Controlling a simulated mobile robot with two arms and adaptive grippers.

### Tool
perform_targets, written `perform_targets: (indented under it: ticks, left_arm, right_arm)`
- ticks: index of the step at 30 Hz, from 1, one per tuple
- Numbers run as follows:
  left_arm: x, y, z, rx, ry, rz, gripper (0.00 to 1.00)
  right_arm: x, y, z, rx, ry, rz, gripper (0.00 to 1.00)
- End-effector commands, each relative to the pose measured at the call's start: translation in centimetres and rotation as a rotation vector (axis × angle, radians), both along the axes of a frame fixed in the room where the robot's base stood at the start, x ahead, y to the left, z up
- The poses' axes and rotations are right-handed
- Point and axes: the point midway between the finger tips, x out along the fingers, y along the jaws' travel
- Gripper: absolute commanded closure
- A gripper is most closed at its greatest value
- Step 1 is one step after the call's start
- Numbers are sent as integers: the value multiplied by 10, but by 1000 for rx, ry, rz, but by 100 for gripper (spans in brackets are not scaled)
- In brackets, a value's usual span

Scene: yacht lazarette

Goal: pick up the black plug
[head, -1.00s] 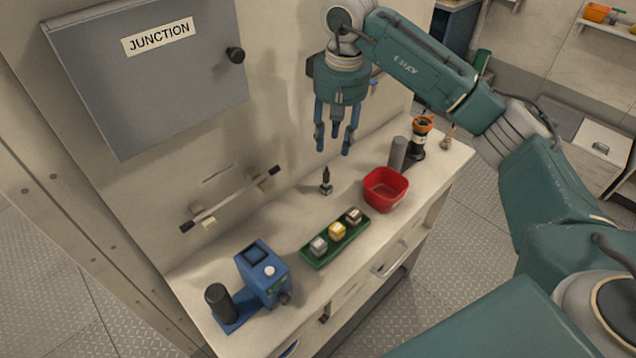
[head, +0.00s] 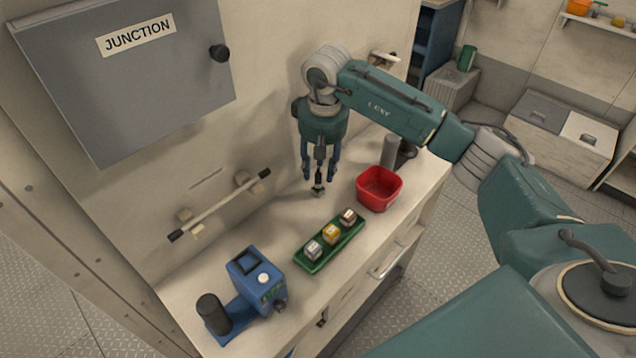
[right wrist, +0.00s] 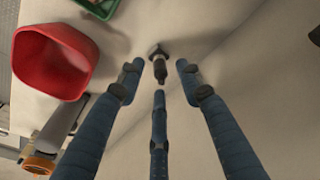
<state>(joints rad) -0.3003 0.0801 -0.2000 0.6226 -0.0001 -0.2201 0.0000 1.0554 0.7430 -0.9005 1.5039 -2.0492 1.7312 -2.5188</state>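The black plug (head: 318,189) stands upright on the counter near the wall, a small dark piece with a squarish grey base. It also shows in the right wrist view (right wrist: 160,68), between my fingertips. My right gripper (head: 320,174) is above it, pointing down, with its three blue fingers spread around the plug's upper part. In the right wrist view the gripper (right wrist: 159,80) is open, with gaps visible between the side fingers and the plug. My left gripper is not in view.
A red bin (head: 379,189) stands right of the plug. A green tray (head: 318,258) with three small blocks lies in front. A blue device (head: 257,281) sits at the near end. A wall rail (head: 220,205) is left of the gripper. A grey cylinder (head: 390,152) stands behind the bin.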

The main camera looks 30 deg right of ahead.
Motion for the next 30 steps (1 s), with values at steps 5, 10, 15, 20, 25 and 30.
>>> perform_targets:
  ticks: [5,10,15,20,25,30]
  left_arm:
    - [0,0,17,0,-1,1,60]
    - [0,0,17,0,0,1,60]
    - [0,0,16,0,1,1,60]
    - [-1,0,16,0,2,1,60]
    - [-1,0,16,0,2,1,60]
    - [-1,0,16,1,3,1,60]
  right_arm:
    - [3,1,-23,1,3,-1,64]
    - [4,1,-32,2,0,0,64]
    - [4,1,-33,1,0,0,68]
    - [4,1,-32,1,0,0,100]
    - [4,1,-32,1,-1,0,100]
    - [5,1,-32,1,-1,0,100]
